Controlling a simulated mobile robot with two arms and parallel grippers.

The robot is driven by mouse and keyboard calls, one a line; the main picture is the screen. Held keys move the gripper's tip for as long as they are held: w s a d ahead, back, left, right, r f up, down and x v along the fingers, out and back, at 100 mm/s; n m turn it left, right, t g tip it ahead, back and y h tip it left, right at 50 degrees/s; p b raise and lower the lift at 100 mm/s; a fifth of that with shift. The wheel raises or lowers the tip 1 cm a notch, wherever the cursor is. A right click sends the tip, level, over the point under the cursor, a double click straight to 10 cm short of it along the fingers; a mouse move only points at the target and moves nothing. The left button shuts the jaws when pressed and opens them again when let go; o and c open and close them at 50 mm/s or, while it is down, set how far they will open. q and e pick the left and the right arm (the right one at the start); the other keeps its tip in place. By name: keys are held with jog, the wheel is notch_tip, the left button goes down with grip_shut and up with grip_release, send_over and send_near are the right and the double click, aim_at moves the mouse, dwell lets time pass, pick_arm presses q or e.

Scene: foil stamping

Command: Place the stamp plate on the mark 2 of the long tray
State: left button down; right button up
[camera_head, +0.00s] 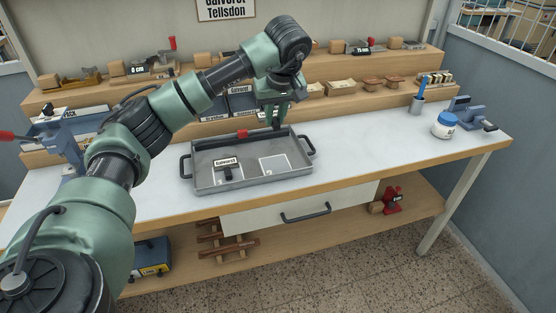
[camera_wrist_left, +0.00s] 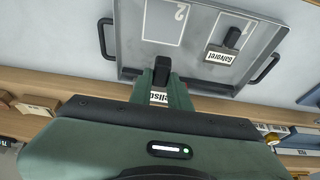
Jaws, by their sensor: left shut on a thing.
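My left gripper (camera_head: 276,122) is over the back edge of the long grey tray (camera_head: 206,187). In the left wrist view the gripper (camera_wrist_left: 163,80) is shut on a stamp plate with a black handle (camera_wrist_left: 162,66); a partly hidden white label (camera_wrist_left: 158,97) shows between the fingers. Mark 2 (camera_head: 275,165) is an empty white outline in the right part of the tray, and it also shows in the left wrist view (camera_wrist_left: 165,21). Another stamp plate (camera_head: 227,166), labelled like "Galvorst", lies at the other outline on the tray's left. My right gripper is not in view.
The tray stands on the pale bench, with a black handle at each end. A red piece (camera_head: 242,134) is at its back rim. Stepped wooden shelves with blocks rise behind. A cup (camera_head: 416,105), a white jar (camera_head: 444,125) and a blue tool (camera_head: 466,113) stand right; the bench between is clear.

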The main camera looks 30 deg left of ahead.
pick_arm(q)
send_over(275, 163)
jog(key=s+d, duration=0.1)
notch_tip(275, 163, down, 8)
jog(key=shift+s+d+f, duration=0.1)
jog(key=shift+f+p, duration=0.3)
jog(key=shift+f, duration=0.6)
notch_tip(275, 163, down, 4)
jog(key=shift+r, duration=0.2)
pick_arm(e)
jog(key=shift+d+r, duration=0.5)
pick_arm(q)
jog(key=shift+f, duration=0.1)
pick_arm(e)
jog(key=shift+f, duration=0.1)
pick_arm(q)
jog(key=c, duration=1.3)
grip_release()
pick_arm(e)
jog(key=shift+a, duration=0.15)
